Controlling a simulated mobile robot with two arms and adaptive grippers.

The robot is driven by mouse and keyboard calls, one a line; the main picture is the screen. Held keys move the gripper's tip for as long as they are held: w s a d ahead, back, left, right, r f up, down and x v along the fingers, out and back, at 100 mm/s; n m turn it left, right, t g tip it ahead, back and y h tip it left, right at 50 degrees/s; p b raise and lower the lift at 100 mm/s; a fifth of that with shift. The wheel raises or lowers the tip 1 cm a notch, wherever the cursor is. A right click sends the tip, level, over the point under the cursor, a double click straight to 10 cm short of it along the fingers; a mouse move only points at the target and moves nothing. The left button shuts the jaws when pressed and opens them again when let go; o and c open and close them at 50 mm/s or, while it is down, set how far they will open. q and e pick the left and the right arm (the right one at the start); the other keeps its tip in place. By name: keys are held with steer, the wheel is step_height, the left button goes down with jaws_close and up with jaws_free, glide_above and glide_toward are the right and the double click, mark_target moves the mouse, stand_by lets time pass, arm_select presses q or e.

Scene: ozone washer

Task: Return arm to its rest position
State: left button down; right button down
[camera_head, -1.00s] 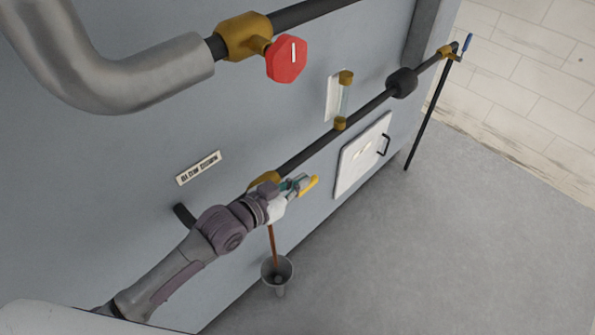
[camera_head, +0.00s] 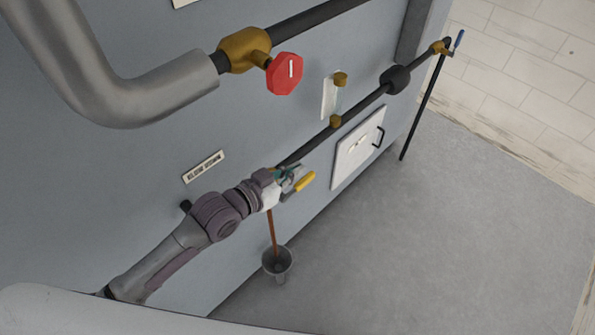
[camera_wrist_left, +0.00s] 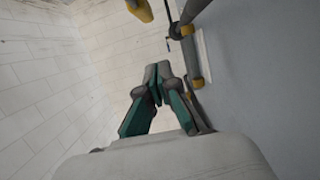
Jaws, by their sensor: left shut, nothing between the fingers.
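My left arm comes in from the lower left in the head view, in front of the grey-blue machine wall. My left gripper (camera_head: 290,176) is shut and empty, close to the yellow valve handle (camera_head: 304,182). Whether they touch cannot be told. In the left wrist view, the shut fingertips (camera_wrist_left: 157,75) point up the picture. The yellow handle (camera_wrist_left: 140,9) is beyond them, with a visible space between. The valve body behind my gripper is mostly hidden. My right gripper is not in view.
A red valve knob (camera_head: 284,74) sits above on a pipe. A white hatch (camera_head: 358,150) is on the wall. A funnel drain (camera_head: 278,263) stands below. Floor at right is clear.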

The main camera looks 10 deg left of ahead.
arm_select(q)
steer(key=b+v, duration=0.1)
steer(key=v, duration=0.7)
steer(key=shift+s+a+f, duration=0.15)
steer(key=shift+a+f, duration=0.05)
steer(key=shift+a, duration=0.05)
steer(key=s+a+f+n+g+y, duration=0.35)
steer(key=s+f, duration=0.25)
steer(key=s, duration=0.3)
steer(key=s+a+f+n+g+y, duration=0.2)
steer(key=s+a+f+g+y, duration=0.35)
steer(key=s, duration=0.35)
step_height(320, 180, down, 26)
steer(key=s, duration=0.2)
steer(key=s+a+f+g, duration=0.2)
steer(key=s+f, duration=1.4)
steer(key=shift+s+a, duration=0.15)
steer(key=shift+a, duration=0.2)
